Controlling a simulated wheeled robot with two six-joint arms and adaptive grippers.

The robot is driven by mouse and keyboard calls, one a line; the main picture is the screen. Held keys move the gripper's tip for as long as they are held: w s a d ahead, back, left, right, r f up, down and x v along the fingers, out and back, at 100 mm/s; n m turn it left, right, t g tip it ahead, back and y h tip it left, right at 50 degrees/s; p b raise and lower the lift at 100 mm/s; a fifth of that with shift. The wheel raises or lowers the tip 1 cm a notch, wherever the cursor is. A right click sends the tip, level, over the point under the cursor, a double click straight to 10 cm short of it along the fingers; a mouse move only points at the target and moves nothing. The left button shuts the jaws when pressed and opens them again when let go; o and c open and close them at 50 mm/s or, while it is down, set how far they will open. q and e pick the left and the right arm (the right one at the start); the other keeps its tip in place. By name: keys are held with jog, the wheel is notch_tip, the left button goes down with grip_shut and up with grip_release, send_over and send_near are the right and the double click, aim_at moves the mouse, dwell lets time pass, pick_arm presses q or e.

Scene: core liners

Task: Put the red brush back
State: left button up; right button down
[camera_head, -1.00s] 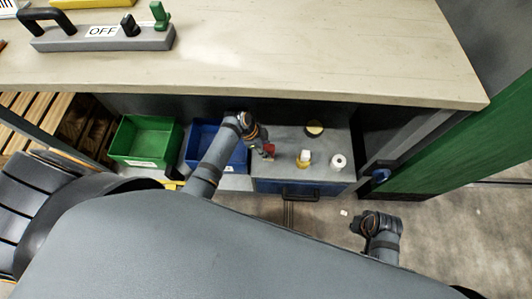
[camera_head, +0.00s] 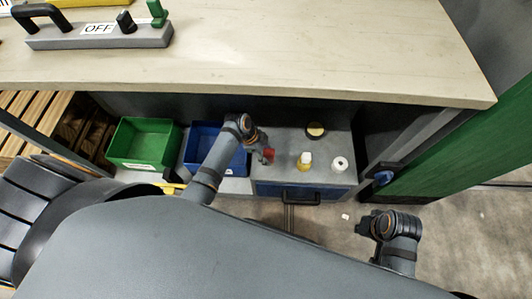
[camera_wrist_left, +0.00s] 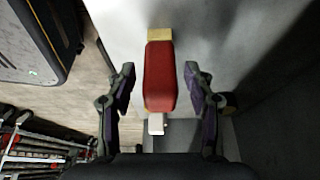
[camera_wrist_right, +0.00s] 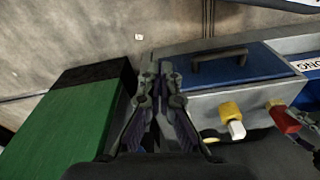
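The red brush (camera_head: 269,155) is on the grey top of the low cabinet, right of the blue bin. In the left wrist view the brush (camera_wrist_left: 160,80) has a red body with tan and white ends. It lies between the two spread fingers of my left gripper (camera_wrist_left: 159,80), with a gap on each side. In the head view my left gripper (camera_head: 264,148) is at the brush and partly covers it. My right gripper (camera_head: 363,226) is right of the cabinet, away from the brush. Its fingertips (camera_wrist_right: 155,70) are together and empty.
A green bin (camera_head: 145,163) and a blue bin (camera_head: 190,160) stand left of the brush. The workbench (camera_head: 300,60) overhangs behind.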

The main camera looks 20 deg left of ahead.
pick_arm(q)
jog(key=shift+r, duration=0.1)
jog(key=shift+a+r, duration=0.1)
jog(key=shift+r, duration=0.2)
jog(key=p+v, duration=0.4)
jog(key=v, duration=0.7)
jog(key=shift+r, duration=0.2)
pick_arm(e)
jog(key=d+f, duration=0.3)
jog(key=f, duration=1)
jog(key=shift+s+h, duration=0.3)
jog(key=shift+s, duration=0.1)
pick_arm(q)
jog(key=shift+s, duration=0.1)
jog(key=s+a+f+n+y, duration=0.2)
jog(key=s+a+f+n, duration=0.1)
jog(key=s+f+n, duration=0.4)
jog(key=s+a+f+n+y, duration=0.2)
jog(key=s+a+f+n, duration=0.2)
jog(key=s+f+n, duration=0.3)
notch_tip(320, 180, down, 4)
jog(key=s, duration=0.2)
jog(key=shift+s+n+y, duration=0.3)
jog(key=shift+s+y, duration=0.1)
